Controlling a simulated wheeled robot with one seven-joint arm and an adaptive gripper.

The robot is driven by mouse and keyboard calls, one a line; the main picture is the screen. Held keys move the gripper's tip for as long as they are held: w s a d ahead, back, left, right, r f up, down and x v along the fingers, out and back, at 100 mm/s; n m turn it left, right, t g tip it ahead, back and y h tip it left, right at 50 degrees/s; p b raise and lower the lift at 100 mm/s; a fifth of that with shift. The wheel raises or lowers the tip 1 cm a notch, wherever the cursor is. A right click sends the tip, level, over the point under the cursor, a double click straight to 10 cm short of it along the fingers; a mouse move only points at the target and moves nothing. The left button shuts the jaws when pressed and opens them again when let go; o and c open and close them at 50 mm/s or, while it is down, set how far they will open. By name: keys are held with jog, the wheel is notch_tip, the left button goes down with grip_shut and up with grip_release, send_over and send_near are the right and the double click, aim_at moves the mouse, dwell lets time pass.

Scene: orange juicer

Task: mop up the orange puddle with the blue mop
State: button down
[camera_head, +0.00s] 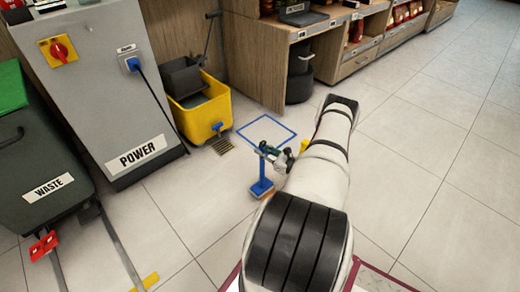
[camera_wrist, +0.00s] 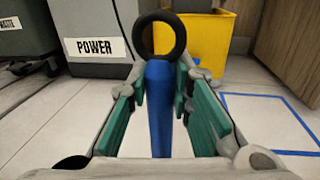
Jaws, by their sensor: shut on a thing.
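The blue mop (camera_head: 262,186) stands roughly upright, its head low at the floor in the head view. Its blue handle also fills the middle of the wrist view (camera_wrist: 158,110), with a black ring at the far end. My gripper (camera_head: 273,156) is shut on the mop handle; in the wrist view the green finger pads (camera_wrist: 160,75) lie on both sides of it. A tan-orange patch shows under the mop head; I cannot tell whether it is the mop's underside or the puddle. No other orange puddle is visible.
A grey POWER cabinet (camera_head: 105,95) and WASTE bin (camera_head: 38,165) are left. Wooden shelves (camera_head: 257,65) stand behind. Tiled floor is open right.

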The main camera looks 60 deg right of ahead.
jog(key=shift+s+a, duration=1.15)
jog(key=shift+s, duration=3.7)
jog(key=shift+w+d, duration=1.5)
jog(key=shift+w, duration=1.9)
jog(key=shift+w+d, duration=1.5)
jog(key=shift+w, duration=1.9)
jog(key=shift+s+a, duration=1.7)
jog(key=shift+s, duration=5.4)
jog(key=shift+w+d+f, duration=0.1)
jog(key=shift+w+d, duration=0.15)
jog(key=shift+w, duration=0.75)
jog(key=shift+w+d+f, duration=0.1)
jog(key=shift+w+d, duration=0.1)
jog(key=shift+w, duration=0.75)
